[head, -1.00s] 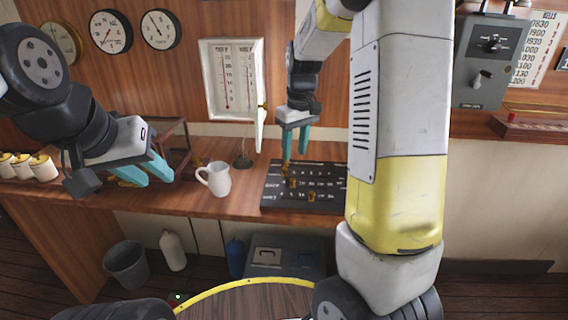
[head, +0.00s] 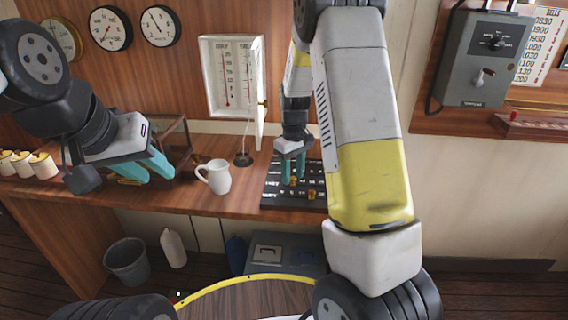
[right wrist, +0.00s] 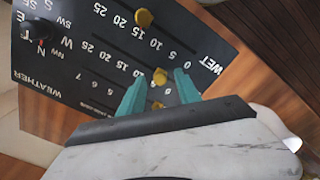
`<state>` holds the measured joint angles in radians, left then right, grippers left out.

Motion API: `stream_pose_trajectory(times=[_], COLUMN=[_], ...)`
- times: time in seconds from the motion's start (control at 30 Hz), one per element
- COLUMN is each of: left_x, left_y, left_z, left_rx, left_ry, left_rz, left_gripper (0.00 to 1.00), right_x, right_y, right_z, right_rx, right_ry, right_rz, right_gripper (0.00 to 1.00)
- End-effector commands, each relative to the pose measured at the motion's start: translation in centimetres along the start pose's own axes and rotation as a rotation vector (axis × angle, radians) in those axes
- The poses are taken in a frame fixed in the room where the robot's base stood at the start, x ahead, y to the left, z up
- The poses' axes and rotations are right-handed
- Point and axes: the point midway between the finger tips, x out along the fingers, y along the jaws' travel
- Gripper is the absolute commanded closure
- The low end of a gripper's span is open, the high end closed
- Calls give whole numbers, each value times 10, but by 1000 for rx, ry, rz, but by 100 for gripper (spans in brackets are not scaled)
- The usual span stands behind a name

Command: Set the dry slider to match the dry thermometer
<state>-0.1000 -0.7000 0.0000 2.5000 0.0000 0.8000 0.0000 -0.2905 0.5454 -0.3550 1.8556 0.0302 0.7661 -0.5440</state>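The dark weather board (head: 268,196) lies on the counter with rows of numbers and yellow slider knobs. My right gripper (head: 292,180) is over it, pointing down. In the right wrist view the gripper (right wrist: 160,84) is open, with one knob (right wrist: 160,76) between its fingertips and no clear contact. A second knob (right wrist: 157,105) is close by, and a third knob (right wrist: 144,18) is beyond the row marked WET. I cannot read a DRY label. The thermometer box (head: 210,105) on the wall holds two red-column thermometers; their values are too small to read. My left gripper (head: 148,172) is open and empty.
A white jug (head: 215,177) stands on the counter (head: 200,202) left of the board. The box's open door (head: 261,110) sticks out behind the board. Three yellow-topped white jars (head: 42,166) stand at the far left. A grey wall box (head: 480,60) hangs at right.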

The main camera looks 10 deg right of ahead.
Motion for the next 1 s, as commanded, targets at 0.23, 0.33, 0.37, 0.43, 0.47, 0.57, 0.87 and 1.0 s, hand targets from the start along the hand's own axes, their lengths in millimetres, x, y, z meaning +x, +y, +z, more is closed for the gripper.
stream_pose_trajectory(times=[0.23,0.33,0.37,0.43,0.47,0.57,0.87,1.0], left_x=[0,0,0,0,0,0,0,0], left_y=[0,0,0,0,0,0,0,0], left_z=[0,0,0,0,0,0,0,0], left_rx=[0,0,0,0,0,0,0,0], left_ry=[0,0,0,0,0,0,0,0], left_rz=[0,0,0,0,0,0,0,0], left_gripper=[67,67,67,67,67,67,67,67], right_x=[0,0,0,0,0,0,0,0], right_y=[0,0,0,0,0,0,0,0], right_z=[0,0,0,0,0,0,0,0], right_rx=[1,1,1,1,1,1,1,1], right_ry=[0,0,0,0,0,0,0,1], right_rz=[0,0,0,0,0,0,0,0], right_gripper=[78,97,100,100,100,100,100,100])
